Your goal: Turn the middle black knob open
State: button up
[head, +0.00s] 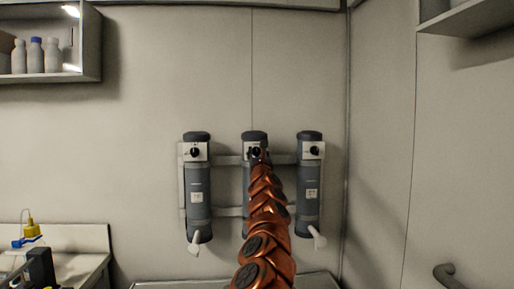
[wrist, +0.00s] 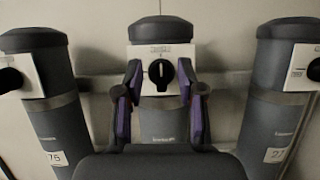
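The middle black knob (wrist: 161,74) sits on a white plate near the top of the middle grey cylinder (wrist: 160,30). Its white pointer mark stands upright in the wrist view. In the head view the knob (head: 255,152) shows just above the end of my orange arm, which covers most of that cylinder. My gripper (wrist: 161,84) is open, with one purple-padded finger on each side of the knob. A gap shows between each finger and the knob. In the head view my gripper is too small and hidden to make out.
A left cylinder (head: 198,190) and a right cylinder (head: 308,190) flank the middle one, each with its own black knob and a white spout. A shelf with bottles (head: 36,57) hangs at upper left. A bench (head: 75,265) stands at lower left.

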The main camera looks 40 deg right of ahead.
jog(key=shift+d+r, duration=0.15)
jog(key=shift+r, duration=0.15)
jog(key=shift+w+d+r+p, duration=0.3)
jog(key=shift+w+p, duration=0.2)
jog(key=shift+p, duration=0.15)
jog(key=shift+w+d+f, duration=0.15)
jog(key=shift+w+d, duration=0.1)
jog(key=shift+w, duration=0.1)
grip_shut()
